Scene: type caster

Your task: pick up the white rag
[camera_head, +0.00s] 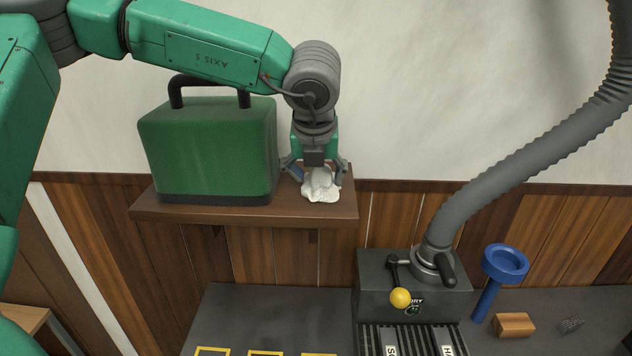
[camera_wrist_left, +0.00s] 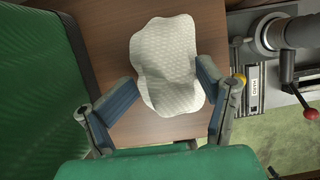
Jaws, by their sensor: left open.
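The white rag (camera_head: 320,187) lies crumpled on the right end of a brown wooden shelf (camera_head: 235,214). In the left wrist view the rag (camera_wrist_left: 166,62) shows a waffle-like weave and lies flat-looking on the wood. My left gripper (camera_head: 317,178) points down at the rag, with its fingers spread to either side of it. In the left wrist view my open left gripper (camera_wrist_left: 162,98) has its blue-padded fingers at the rag's near part; the right finger looks very close to its edge. I cannot tell whether they touch. My right gripper is not in view.
A green case (camera_head: 208,150) with a dark handle stands on the shelf just left of the gripper. Below right is a dark machine (camera_head: 412,290) with a yellow-knobbed lever and grey hose (camera_head: 530,155). A blue funnel-topped post (camera_head: 505,264) and wooden block (camera_head: 513,325) stand on the bench.

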